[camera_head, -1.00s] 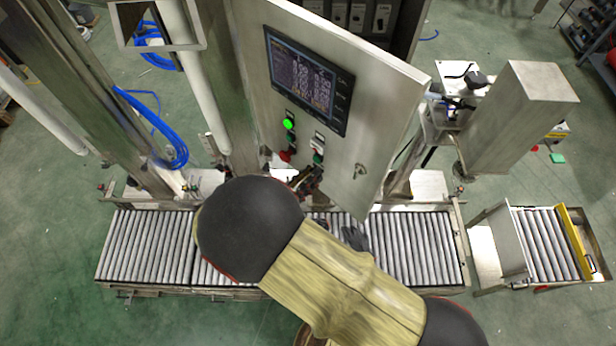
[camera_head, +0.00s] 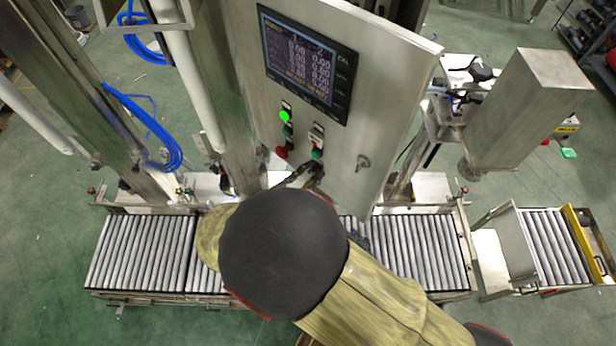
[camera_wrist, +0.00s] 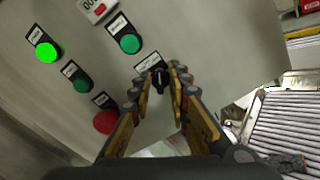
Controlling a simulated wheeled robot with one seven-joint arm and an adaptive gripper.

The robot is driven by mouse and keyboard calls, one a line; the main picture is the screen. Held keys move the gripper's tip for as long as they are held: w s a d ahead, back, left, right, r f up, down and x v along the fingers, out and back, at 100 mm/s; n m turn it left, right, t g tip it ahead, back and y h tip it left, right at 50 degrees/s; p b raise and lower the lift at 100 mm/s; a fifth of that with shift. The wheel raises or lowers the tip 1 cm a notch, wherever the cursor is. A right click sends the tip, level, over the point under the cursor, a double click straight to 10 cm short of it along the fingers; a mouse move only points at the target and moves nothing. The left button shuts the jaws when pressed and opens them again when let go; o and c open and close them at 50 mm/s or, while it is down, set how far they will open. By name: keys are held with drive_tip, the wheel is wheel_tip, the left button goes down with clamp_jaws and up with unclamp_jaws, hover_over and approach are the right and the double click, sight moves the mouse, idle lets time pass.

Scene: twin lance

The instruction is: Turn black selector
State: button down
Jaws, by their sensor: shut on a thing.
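The black selector (camera_wrist: 160,80) sits on the grey panel below a small label, in the wrist view. My gripper (camera_wrist: 160,84) has its two fingers on either side of the selector and is shut on it. The selector's handle points roughly along the fingers. In the head view my gripper (camera_head: 306,174) is at the lower part of the cabinet door, and its fingers and my arm hide the selector there.
A lit green button (camera_wrist: 47,51), two darker green buttons (camera_wrist: 130,44) (camera_wrist: 82,86) and a red button (camera_wrist: 106,121) are close to the fingers. A screen (camera_head: 306,63) is above. A roller conveyor (camera_head: 140,252) runs below the door.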

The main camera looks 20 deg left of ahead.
drive_tip(key=shift+f+m+b, duration=0.15)
drive_tip(key=shift+m+b, duration=0.55)
drive_tip(key=shift+m, duration=0.4)
drive_tip(key=c, duration=2)
unclamp_jaws()
drive_tip(key=shift+s, duration=0.1)
drive_tip(key=v, duration=0.7)
drive_tip(key=shift+s+a, duration=0.15)
